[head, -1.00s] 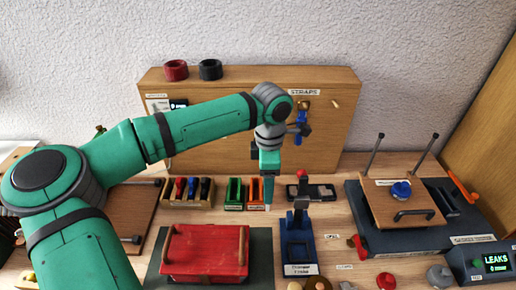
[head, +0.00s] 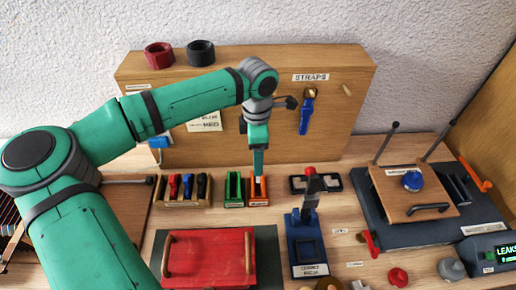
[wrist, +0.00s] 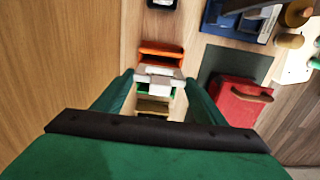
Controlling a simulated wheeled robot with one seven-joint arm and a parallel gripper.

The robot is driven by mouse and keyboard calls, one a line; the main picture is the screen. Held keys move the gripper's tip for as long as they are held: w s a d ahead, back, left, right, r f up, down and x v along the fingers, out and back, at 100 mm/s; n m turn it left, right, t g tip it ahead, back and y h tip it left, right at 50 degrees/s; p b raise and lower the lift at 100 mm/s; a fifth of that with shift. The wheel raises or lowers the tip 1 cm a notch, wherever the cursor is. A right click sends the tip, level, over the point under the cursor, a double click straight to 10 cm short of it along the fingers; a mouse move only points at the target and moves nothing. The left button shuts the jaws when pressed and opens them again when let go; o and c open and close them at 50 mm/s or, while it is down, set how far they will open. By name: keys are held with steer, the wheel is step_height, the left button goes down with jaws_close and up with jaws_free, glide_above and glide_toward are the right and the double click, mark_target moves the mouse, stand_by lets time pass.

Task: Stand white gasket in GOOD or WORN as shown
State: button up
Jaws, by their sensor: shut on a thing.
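My gripper (head: 258,176) points down at the orange slotted holder (head: 259,190). It is shut on the white gasket (wrist: 158,78), a flat pale piece across the fingertips in the wrist view. In the head view only a small white bit shows at the tip. The orange holder also shows just beyond the gasket in the wrist view (wrist: 162,49). The green slotted holder (head: 233,190) stands to the left of the orange one; the gasket partly hides it in the wrist view. Whether the gasket touches a holder, I cannot tell. The holders' labels are too small to read.
A wooden rack (head: 183,200) with red, blue and black handles stands left of the holders. A black tray (head: 315,184) is to the right, a blue stand (head: 304,245) in front of it. A red lidded box (head: 208,257) lies nearer. The wooden STRAPS cabinet (head: 345,92) rises behind.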

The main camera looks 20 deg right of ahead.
steer(key=shift+f, duration=3.05)
steer(key=shift+f, duration=2.2)
stand_by(0.4)
steer(key=o, duration=1.4)
steer(key=shift+c, duration=0.2)
steer(key=shift+r, duration=0.15)
steer(key=shift+r, duration=3.6)
